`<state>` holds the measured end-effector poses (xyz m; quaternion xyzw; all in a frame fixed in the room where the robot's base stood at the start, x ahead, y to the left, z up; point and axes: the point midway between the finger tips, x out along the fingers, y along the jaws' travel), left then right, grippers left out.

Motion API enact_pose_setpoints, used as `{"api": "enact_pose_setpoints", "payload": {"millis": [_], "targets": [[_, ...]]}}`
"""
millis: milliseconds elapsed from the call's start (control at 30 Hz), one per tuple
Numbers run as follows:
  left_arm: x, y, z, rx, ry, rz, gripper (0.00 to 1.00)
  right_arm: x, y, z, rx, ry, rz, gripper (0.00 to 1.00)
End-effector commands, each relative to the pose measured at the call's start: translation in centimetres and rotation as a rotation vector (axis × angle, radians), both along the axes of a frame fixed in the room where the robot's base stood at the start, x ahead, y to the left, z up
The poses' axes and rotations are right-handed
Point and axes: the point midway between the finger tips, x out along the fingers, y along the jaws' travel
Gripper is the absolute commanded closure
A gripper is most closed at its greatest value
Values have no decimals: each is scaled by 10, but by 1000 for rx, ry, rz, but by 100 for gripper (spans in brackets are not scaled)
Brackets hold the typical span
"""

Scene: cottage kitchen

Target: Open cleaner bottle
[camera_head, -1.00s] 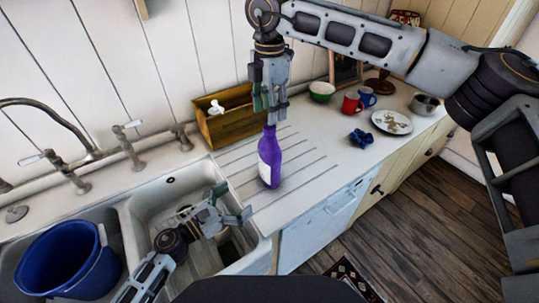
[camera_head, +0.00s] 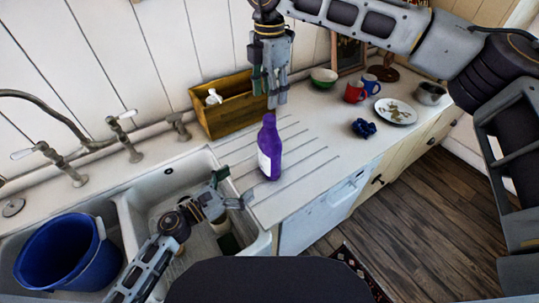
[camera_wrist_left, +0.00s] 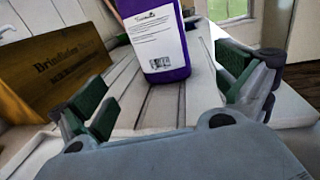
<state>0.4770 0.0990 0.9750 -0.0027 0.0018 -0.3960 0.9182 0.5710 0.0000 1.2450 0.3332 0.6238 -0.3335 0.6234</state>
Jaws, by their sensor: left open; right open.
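The purple cleaner bottle (camera_head: 270,158) stands upright on the ridged white drainboard and has a white label. Its lower part and label also show in the left wrist view (camera_wrist_left: 155,30). My right gripper (camera_head: 271,102) points down just above the bottle's top, its fingers apart and empty. I cannot make out a separate cap. My left gripper (camera_head: 236,191) is open and empty over the sink's right edge, left of and nearer than the bottle. In the left wrist view the bottle stands beyond and between the open fingers (camera_wrist_left: 168,100), not touching them.
A wooden box (camera_head: 232,117) stands behind the bottle. A blue bucket (camera_head: 68,252) sits in the left basin. A blue cloth-like item (camera_head: 363,128), mugs (camera_head: 355,92), a green bowl (camera_head: 323,78) and a plate (camera_head: 396,111) lie to the right. The drainboard's front right is clear.

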Motion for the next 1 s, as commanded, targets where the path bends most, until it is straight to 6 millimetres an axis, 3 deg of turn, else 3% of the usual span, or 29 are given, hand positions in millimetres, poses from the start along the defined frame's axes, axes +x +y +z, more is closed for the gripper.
{"api": "enact_pose_setpoints", "payload": {"millis": [1000], "targets": [[55, -58, 1, -1, -1, 0, 0, 0, 0, 0, 0, 0, 0, 49]]}}
